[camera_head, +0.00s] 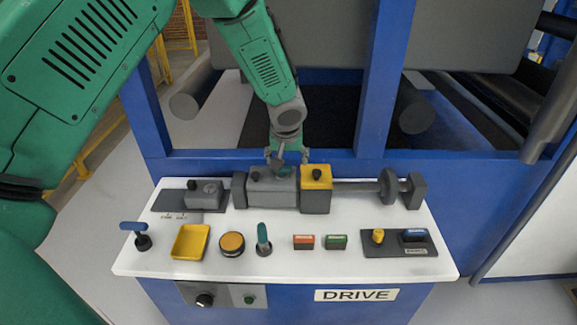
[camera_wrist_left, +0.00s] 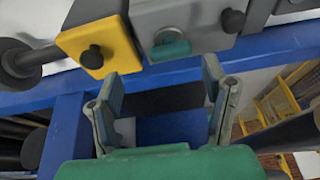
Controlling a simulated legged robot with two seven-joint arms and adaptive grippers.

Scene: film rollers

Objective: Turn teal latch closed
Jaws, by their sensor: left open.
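The teal latch (camera_wrist_left: 171,49) is a small rounded tab on a round grey base, on the side of a grey block (camera_wrist_left: 185,15). In the head view the latch (camera_head: 284,171) shows only as a small teal patch, partly hidden by my left gripper. My left gripper (camera_head: 288,157) is open at the back edge of the grey block. In the left wrist view its two fingers (camera_wrist_left: 161,82) are spread wide, with nothing between them. The latch lies just beyond the fingertips, between their lines and nearer the right finger; I see no contact. My right gripper is not in view.
A yellow block (camera_head: 316,178) with a black knob adjoins the grey block. A shaft with a dark disc (camera_head: 388,186) extends right. The white panel (camera_head: 290,264) carries a teal lever (camera_head: 263,238), a blue T-handle (camera_head: 134,228) and buttons. Blue frame posts (camera_head: 388,70) stand behind.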

